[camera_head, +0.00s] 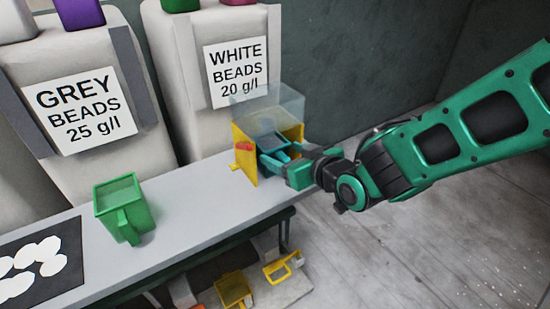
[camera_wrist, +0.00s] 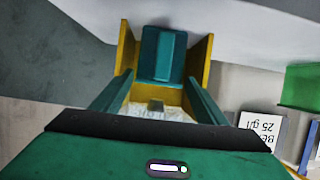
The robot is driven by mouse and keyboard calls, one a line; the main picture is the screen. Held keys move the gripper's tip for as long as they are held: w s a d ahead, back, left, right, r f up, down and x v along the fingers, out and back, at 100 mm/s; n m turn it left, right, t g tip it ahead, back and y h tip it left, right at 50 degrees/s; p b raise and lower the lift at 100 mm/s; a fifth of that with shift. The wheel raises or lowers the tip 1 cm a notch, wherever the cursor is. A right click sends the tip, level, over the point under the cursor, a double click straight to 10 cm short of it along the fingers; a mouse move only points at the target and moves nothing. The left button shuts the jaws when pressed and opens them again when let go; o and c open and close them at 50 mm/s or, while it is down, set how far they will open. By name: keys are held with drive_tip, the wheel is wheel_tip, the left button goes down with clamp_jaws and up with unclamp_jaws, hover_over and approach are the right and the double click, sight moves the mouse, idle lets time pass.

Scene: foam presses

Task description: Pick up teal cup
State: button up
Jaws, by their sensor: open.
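The teal cup (camera_head: 271,141) sits inside a yellow-walled holder (camera_head: 243,156) with a clear upper part, at the right end of the grey bench. In the wrist view the teal cup (camera_wrist: 162,54) is straight ahead, between the two yellow walls (camera_wrist: 125,52). My gripper (camera_head: 279,158) reaches into the front of the holder from the right. In the wrist view my gripper (camera_wrist: 158,98) is open, with one finger on each side and the cup beyond them, centred. I see no contact between fingers and cup. The head view partly hides the cup behind the holder and fingers.
A green cup (camera_head: 121,206) stands on the bench (camera_head: 185,204) to the left. Labelled white bead containers (camera_head: 206,128) stand behind. Yellow items (camera_head: 235,289) lie below the bench. A red part (camera_head: 244,146) is on the holder.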

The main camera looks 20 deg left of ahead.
drive_tip(key=shift+x, duration=3.15)
drive_tip(key=shift+d+f, duration=0.1)
drive_tip(key=shift+f, duration=0.05)
drive_tip(key=c, duration=0.7)
